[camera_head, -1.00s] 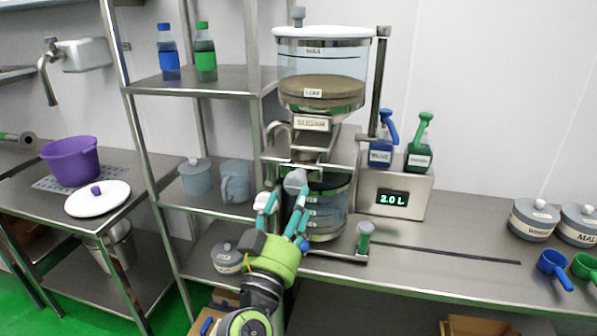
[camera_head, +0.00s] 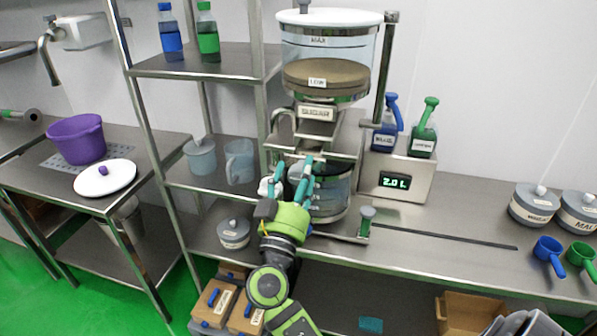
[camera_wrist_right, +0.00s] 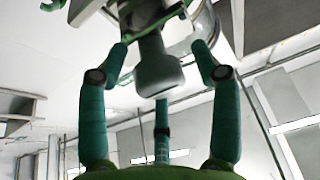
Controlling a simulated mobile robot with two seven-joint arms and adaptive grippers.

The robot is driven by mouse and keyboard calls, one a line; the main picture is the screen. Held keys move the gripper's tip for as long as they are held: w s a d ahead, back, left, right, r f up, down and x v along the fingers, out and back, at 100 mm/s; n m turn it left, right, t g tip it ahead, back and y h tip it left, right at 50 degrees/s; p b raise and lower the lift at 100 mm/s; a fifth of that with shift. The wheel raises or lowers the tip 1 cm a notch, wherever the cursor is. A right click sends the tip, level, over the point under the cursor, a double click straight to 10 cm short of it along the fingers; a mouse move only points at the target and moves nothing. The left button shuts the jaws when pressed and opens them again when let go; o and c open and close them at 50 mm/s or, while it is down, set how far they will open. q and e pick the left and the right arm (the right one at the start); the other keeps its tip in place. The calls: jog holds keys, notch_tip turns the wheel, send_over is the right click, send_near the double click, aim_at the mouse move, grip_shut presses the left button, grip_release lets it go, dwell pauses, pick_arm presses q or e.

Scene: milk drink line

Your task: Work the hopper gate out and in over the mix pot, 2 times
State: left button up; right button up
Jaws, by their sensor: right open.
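The sugar hopper (camera_head: 325,80) stands above the mix pot (camera_head: 328,192), with its label and spout over the pot. The mix pot is clear with grey bands and is partly hidden by my right gripper. My right gripper (camera_head: 292,172) is open, with teal fingers pointing up just in front of the hopper's outlet. In the right wrist view a grey knob (camera_wrist_right: 158,72) on a stem, seemingly the gate's handle, sits between the spread fingers of my gripper (camera_wrist_right: 160,85). I cannot tell whether any finger touches it. The gate plate itself is hard to make out. My left gripper is not in view.
Shelves with jugs (camera_head: 239,160) stand to the left.

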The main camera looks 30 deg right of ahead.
grip_shut()
jog(key=w+d+b, duration=0.4)
jog(key=d+b, duration=0.1)
jog(key=b, duration=0.1)
jog(key=shift+w+d+r, duration=0.25)
jog(key=shift+r, duration=0.1)
grip_release()
jog(key=shift+w, duration=0.1)
jog(key=v, duration=1.2)
jog(key=shift+f, duration=0.15)
jog(key=shift+d, duration=0.15)
dwell(0.3)
